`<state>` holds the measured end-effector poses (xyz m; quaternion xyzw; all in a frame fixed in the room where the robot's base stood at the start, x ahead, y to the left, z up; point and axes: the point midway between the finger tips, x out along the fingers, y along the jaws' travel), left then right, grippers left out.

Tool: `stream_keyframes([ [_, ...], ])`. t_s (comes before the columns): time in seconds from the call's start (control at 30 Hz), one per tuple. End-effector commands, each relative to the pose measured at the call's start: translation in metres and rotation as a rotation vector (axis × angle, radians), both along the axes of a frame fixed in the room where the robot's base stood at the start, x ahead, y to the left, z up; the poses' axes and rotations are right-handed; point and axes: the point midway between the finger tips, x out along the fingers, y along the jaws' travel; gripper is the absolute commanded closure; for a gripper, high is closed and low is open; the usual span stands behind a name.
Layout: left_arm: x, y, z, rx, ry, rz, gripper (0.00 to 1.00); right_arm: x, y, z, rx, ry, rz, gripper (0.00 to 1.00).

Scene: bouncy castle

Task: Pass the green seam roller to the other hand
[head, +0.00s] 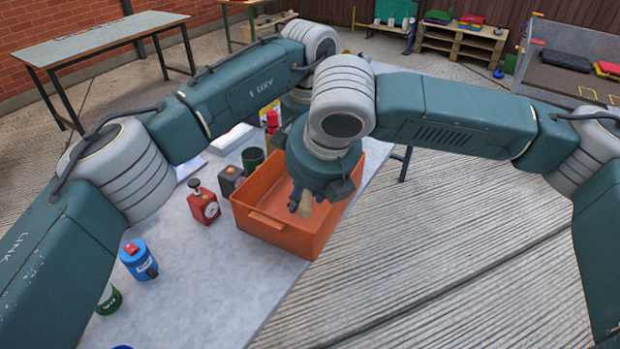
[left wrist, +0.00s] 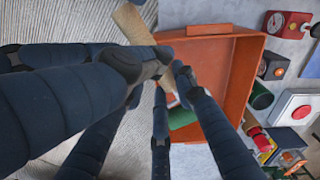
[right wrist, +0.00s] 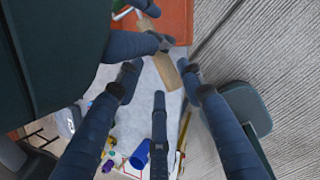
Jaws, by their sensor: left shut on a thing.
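The green seam roller has a tan wooden handle and a green roller (left wrist: 183,118), in the left wrist view hanging over the orange crate. My left gripper (left wrist: 172,72) is shut on it near the middle of the handle. My right gripper (right wrist: 160,76) is open, its fingers spread around the free part of the handle (right wrist: 165,72) with gaps visible beside it. In the head view the handle end (head: 306,206) shows below my right wrist, at the right gripper (head: 299,196); the left gripper and green roller are hidden behind it.
The orange crate (head: 280,238) stands on the grey table (head: 200,255) below the grippers. The floor right of the table is clear.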

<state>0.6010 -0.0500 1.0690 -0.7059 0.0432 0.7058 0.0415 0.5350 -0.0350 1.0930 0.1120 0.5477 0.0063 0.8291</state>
Motion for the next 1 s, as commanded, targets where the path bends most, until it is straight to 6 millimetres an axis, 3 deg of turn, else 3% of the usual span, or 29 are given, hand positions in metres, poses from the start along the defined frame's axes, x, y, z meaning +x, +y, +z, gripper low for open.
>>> stream_keyframes([
  [0.2,0.000,0.000,0.001,0.000,-0.001,0.000,1.00,0.009,0.003,-0.019,-0.001,0.001,0.000,0.62],
  [0.53,0.000,0.000,0.001,0.000,-0.001,0.000,1.00,0.010,0.003,-0.023,0.000,0.000,0.000,0.62],
  [0.57,0.000,0.000,0.001,0.000,-0.001,0.000,1.00,0.010,0.003,-0.023,0.000,0.000,0.000,0.64],
  [0.7,0.000,0.000,0.001,0.000,-0.001,0.000,1.00,0.010,0.003,-0.022,0.000,0.000,0.000,0.92],
  [0.77,0.000,0.000,0.001,-0.001,-0.001,0.000,1.00,0.010,0.003,-0.022,0.001,0.000,0.000,1.00],
  [0.8,0.000,0.000,0.001,-0.001,-0.001,0.000,0.69,0.010,0.004,-0.021,0.002,-0.002,0.000,1.00],
  [0.9,0.000,0.000,0.001,-0.001,-0.001,0.000,0.51,0.010,0.004,-0.021,0.002,-0.002,0.000,1.00],
  [1.0,0.000,0.000,0.000,-0.001,-0.001,0.000,0.51,0.010,0.004,-0.021,0.002,-0.002,0.000,1.00],
])
